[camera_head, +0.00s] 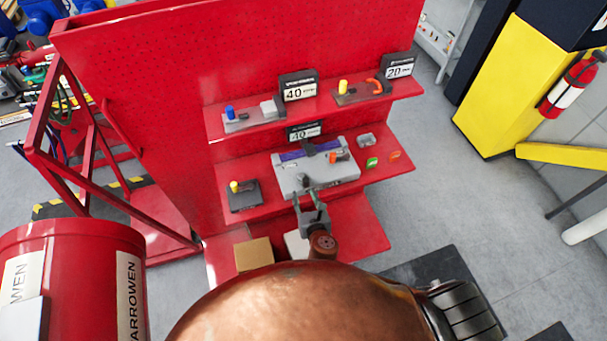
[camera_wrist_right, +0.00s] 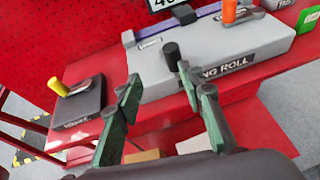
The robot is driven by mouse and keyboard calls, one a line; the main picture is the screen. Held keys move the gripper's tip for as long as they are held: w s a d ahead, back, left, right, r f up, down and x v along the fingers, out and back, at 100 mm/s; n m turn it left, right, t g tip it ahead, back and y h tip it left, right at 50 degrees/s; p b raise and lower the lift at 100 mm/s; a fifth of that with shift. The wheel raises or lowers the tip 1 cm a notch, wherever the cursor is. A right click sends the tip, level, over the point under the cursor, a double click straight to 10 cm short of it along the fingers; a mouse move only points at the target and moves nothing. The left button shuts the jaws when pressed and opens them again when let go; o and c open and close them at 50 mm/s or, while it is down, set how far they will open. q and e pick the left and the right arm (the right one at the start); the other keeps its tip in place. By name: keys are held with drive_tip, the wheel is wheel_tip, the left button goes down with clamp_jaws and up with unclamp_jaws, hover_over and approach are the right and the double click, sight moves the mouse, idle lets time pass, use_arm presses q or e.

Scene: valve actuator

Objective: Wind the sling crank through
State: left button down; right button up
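A grey box (camera_head: 340,172) with a purple strip sits on the middle shelf; its label reads "...NG ROLL" in the right wrist view (camera_wrist_right: 235,58). A black upright crank knob (camera_wrist_right: 171,50) stands at its front left; an orange handle (camera_wrist_right: 230,10) stands on top, with a dark lever beside the purple strip. My right gripper (camera_wrist_right: 160,80) has its green fingers spread, one on either side of the knob's line and nearer the camera. I see no clear contact. It also shows in the head view (camera_head: 308,197) at the box's front edge. My left gripper is not in view.
A dark box with a yellow knob (camera_head: 242,195) stands left of the grey box. Small green (camera_head: 371,162) and orange (camera_head: 394,155) pieces lie to its right. The upper shelf (camera_head: 325,106) holds other devices and number signs. A cardboard box (camera_head: 253,254) sits below.

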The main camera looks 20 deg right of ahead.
drive_tip(key=x, duration=0.5)
drive_tip(key=r+x, duration=0.1)
drive_tip(key=x, duration=0.2)
drive_tip(key=shift+w+a, duration=0.1)
drive_tip(key=shift+w, duration=0.2)
drive_tip(key=shift+s+r, duration=0.15)
drive_tip(key=shift+s, duration=0.1)
drive_tip(key=shift+c, duration=0.2)
drive_tip(key=shift+w, duration=0.1)
drive_tip(key=c, duration=0.3)
clamp_jaws()
